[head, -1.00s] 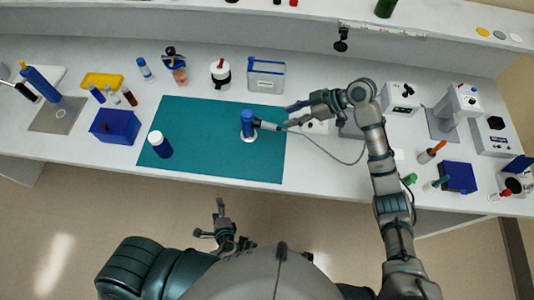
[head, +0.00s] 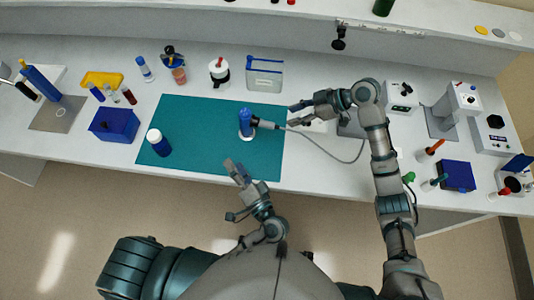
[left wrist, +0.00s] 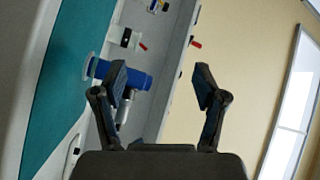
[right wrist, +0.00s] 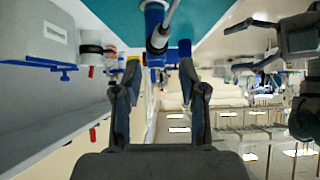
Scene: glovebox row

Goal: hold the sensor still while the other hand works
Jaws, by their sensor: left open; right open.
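The sensor (head: 246,122) has a blue upright body on a white base, with a grey plug and cable at its right side. It stands on the teal mat (head: 215,165). My left gripper (head: 234,192) is open and empty at the mat's front edge, apart from the sensor. In the left wrist view the blue body (left wrist: 136,79) shows beyond the left finger. My right gripper (head: 294,115) is open just right of the sensor, near the cable (head: 325,152). In the right wrist view the grey plug (right wrist: 160,38) hangs ahead of the open fingers.
A white-capped blue bottle (head: 159,143) stands on the mat's left part. A blue box (head: 115,124) and a yellow tray (head: 102,79) lie farther left. A clear container (head: 265,75) stands behind the mat. The mat between bottle and sensor is clear.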

